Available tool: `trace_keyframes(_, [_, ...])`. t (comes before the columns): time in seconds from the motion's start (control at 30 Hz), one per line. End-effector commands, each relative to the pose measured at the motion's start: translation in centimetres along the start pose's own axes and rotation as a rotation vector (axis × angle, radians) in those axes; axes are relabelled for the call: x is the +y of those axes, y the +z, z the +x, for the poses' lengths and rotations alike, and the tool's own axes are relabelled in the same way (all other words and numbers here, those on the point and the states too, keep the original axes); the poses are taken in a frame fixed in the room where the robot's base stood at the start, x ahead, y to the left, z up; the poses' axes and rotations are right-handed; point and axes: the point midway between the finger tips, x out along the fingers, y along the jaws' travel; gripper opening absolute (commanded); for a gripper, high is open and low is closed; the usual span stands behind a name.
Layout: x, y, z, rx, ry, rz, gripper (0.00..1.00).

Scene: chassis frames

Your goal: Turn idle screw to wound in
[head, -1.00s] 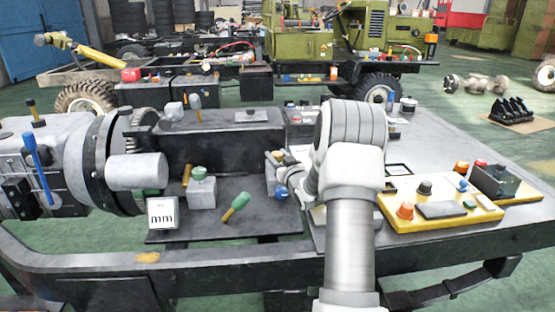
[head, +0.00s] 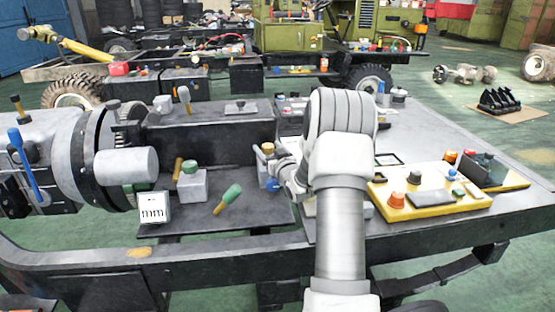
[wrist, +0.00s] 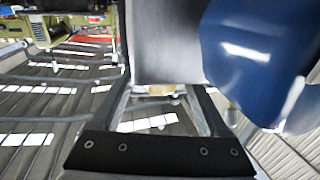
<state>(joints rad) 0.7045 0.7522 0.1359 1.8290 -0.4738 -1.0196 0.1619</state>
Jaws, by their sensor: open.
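I cannot tell for sure which part is the idle screw. A small grey fitting with a brass-coloured top (head: 267,148) and a blue part (head: 272,184) at its foot stands on the dark plate in the head view. My gripper (head: 277,170) is right beside this fitting, its fingers largely hidden by my own wrist. In the wrist view my gripper (wrist: 162,100) is open, with a grey face (wrist: 165,40) ahead between its fingers. A large blue shape (wrist: 255,60) is very close on the right. I cannot tell whether the fingers touch anything.
A grey block with a green knob (head: 191,168) and a green-and-brass handle (head: 228,199) are left of my gripper. A small display (head: 154,207) stands under the big grey cylinder (head: 126,165). A yellow panel with knobs (head: 430,200) lies right of my arm.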

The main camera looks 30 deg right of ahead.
Motion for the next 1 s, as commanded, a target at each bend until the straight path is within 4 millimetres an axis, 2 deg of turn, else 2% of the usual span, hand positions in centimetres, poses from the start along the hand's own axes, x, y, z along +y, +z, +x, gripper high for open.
trace_keyframes(0.17, [0.1, -0.2, -2.5, -0.002, 0.002, 0.000, 0.78])
trace_keyframes(0.7, [0.0, -0.1, -13.9, -0.003, 0.002, 0.002, 0.78])
trace_keyframes(0.83, [0.1, 0.0, -15.8, -0.003, 0.003, 0.001, 0.78])
trace_keyframes(1.0, [0.0, 0.0, -16.9, -0.002, 0.001, 0.000, 0.78])
